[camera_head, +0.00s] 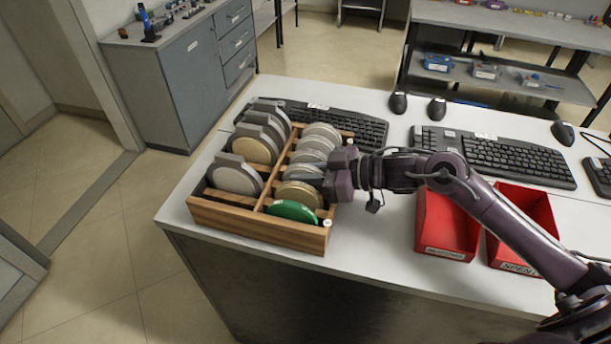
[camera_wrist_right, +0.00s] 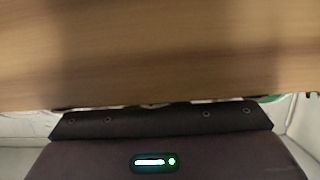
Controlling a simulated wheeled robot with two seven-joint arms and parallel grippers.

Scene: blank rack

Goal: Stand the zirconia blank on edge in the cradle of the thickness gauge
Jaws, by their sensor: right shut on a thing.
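A wooden rack (camera_head: 258,228) holds round blanks on edge in two rows. The left row has pale and grey discs, with a whitish disc (camera_head: 235,178) in front. The right row has whitish discs (camera_head: 308,158), a tan disc (camera_head: 298,194) and a green disc (camera_head: 293,211) in front. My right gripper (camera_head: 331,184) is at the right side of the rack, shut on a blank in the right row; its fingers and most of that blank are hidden. In the right wrist view, wood (camera_wrist_right: 160,50) fills the upper part above my gripper body. I cannot make out the thickness gauge or its cradle.
Two red bins (camera_head: 446,228) (camera_head: 528,208) stand right of the rack, under my right arm. Keyboards (camera_head: 340,125) (camera_head: 500,158) and mice (camera_head: 398,102) lie behind. Bare white table lies between rack and bins. A grey cabinet (camera_head: 195,75) stands at the back left.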

